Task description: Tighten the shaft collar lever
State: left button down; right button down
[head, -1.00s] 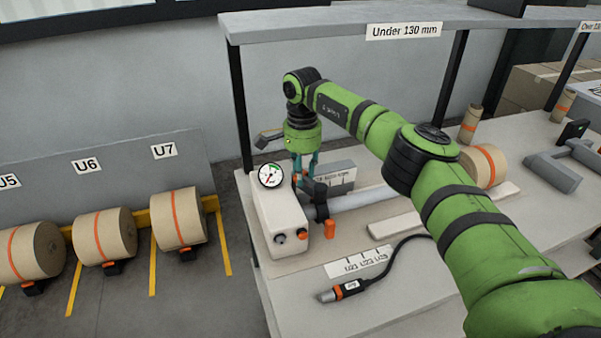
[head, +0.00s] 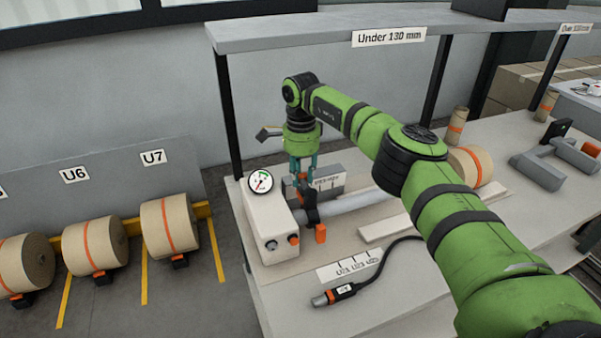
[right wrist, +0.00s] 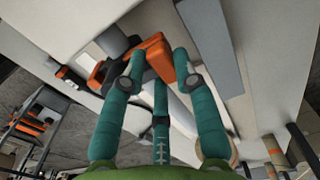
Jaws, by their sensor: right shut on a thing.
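The dark shaft collar (head: 311,210) sits around the grey shaft (head: 350,203), close to the cream box with the gauge. An orange block (head: 320,233) shows at the collar's lower front. My right gripper (head: 302,178) points down over the collar, its teal fingers closed around the orange lever. In the right wrist view the orange lever (right wrist: 157,54) lies between the fingertips, joined to dark collar parts (right wrist: 108,70). The fingers hide part of the lever, so its exact angle is hard to tell. My left gripper is not in view.
The cream box (head: 270,225) with a dial gauge (head: 261,182) and knobs stands just left of the collar. A black cable with a plug (head: 340,293) lies in front. A shelf (head: 300,32) overhangs the bench.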

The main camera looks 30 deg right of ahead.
aim_at(302, 176)
jog(key=shift+d, duration=0.1)
jog(key=c, duration=0.9)
grip_release()
jog(key=shift+c, duration=0.2)
notch_tip(302, 176, up, 12)
